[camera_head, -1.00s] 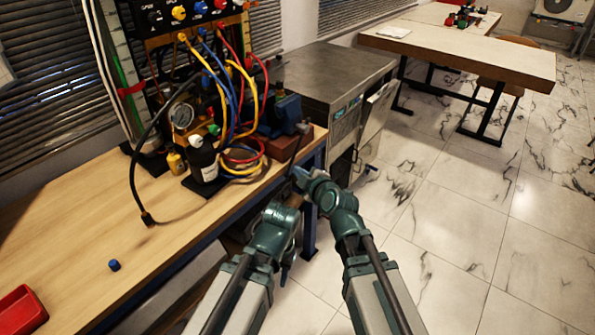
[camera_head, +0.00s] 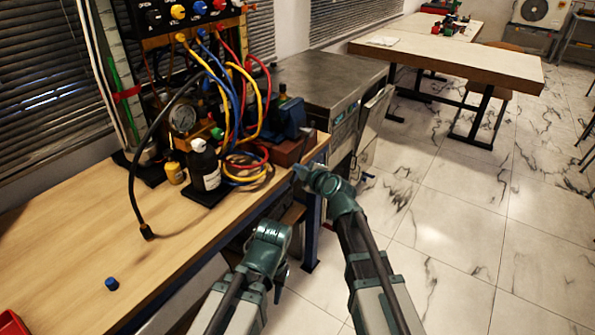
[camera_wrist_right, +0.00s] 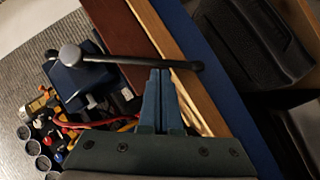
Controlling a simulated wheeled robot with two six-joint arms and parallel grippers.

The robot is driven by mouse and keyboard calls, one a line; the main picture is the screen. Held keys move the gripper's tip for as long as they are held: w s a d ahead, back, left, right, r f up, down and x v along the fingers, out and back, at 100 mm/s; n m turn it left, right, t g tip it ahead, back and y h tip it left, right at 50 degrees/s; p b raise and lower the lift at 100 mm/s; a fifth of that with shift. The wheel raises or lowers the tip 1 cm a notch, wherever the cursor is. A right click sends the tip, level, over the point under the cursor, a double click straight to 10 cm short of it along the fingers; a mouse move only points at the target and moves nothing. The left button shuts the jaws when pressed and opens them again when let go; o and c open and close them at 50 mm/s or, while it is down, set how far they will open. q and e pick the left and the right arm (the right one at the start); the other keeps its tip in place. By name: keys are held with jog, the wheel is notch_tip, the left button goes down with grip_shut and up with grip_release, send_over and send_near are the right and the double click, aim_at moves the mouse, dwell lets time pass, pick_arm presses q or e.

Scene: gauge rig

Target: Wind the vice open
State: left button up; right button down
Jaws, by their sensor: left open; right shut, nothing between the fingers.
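The blue vice (camera_head: 288,117) stands on a red-brown block at the bench's far right corner. In the right wrist view, the vice (camera_wrist_right: 78,82) shows its dark handle bar (camera_wrist_right: 130,60) lying crosswise, with a round grey knob (camera_wrist_right: 70,54) at its left and a black end at its right. My right gripper (camera_head: 298,172) is beside the vice. In the wrist view its blue fingers (camera_wrist_right: 160,73) are shut with nothing between them, tips beside the bar near its black end; I cannot tell whether they touch. My left gripper (camera_head: 279,288) is open, low beside the bench.
A black bottle (camera_head: 204,165), a gauge (camera_head: 183,118) and looped coloured hoses stand left of the vice. A small blue cap (camera_head: 112,284) lies on the bench (camera_head: 75,235). A grey metal cabinet (camera_head: 335,80) stands behind. Open floor lies to the right.

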pick_arm(q)
jog(key=shift+f+b, duration=0.6)
pick_arm(e)
jog(key=shift+w+d+f, duration=0.15)
jog(key=shift+w+f, duration=0.05)
jog(key=shift+f, duration=0.1)
pick_arm(q)
jog(key=shift+f, duration=0.1)
